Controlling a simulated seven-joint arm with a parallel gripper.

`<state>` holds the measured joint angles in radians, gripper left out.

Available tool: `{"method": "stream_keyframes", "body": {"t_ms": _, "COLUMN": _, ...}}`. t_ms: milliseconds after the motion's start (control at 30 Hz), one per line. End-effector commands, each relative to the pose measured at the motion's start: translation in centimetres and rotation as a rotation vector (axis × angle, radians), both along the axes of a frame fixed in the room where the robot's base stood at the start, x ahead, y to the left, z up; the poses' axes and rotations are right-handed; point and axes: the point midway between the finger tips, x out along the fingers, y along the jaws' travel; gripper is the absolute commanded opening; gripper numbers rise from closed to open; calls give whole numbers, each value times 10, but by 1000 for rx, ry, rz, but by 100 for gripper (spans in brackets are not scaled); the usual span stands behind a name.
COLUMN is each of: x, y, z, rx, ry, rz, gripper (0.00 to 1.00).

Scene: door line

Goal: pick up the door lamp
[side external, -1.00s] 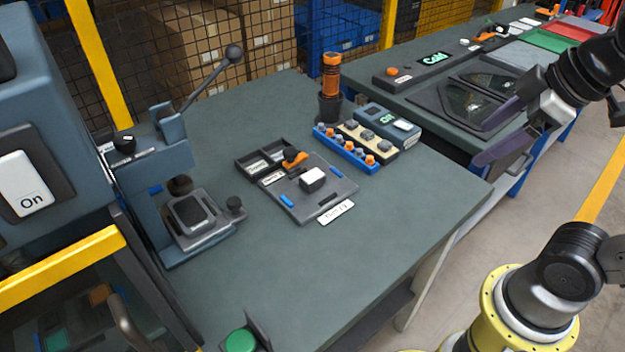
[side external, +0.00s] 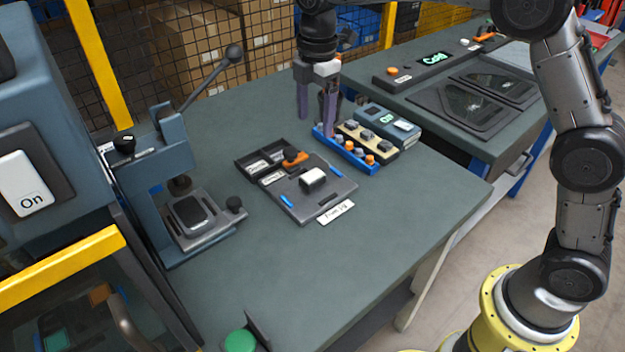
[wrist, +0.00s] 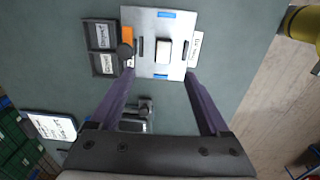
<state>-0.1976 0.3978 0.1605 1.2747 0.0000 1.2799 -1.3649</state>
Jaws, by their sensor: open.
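A small white block with a dark side (side external: 313,177), which looks like the door lamp, sits on the grey jig plate (side external: 298,205). The wrist view shows the white block (wrist: 163,50) near the middle of the plate (wrist: 146,18), beyond my fingertips. My gripper (side external: 316,127) hangs in the side view in front of the table's back edge, fingers down, apart and empty. In the wrist view my gripper (wrist: 159,74) has its two purple fingers wide apart, with no thing between their tips. Its height above the table is hard to tell.
Black labelled trays (side external: 262,166) and an orange clamp (side external: 294,156) adjoin the plate. A blue rail of knobs (side external: 346,150) and a grey control box (side external: 388,122) stand behind right. A lever press (side external: 188,205) stands left.

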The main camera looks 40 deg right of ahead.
Motion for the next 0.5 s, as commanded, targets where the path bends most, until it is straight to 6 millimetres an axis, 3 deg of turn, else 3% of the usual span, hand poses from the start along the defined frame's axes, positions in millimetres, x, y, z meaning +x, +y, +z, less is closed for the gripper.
{"method": "stream_keyframes", "body": {"t_ms": 500, "x": -2, "y": 5, "z": -83, "rx": -7, "ry": 32, "rz": 9, "gripper": 80}}
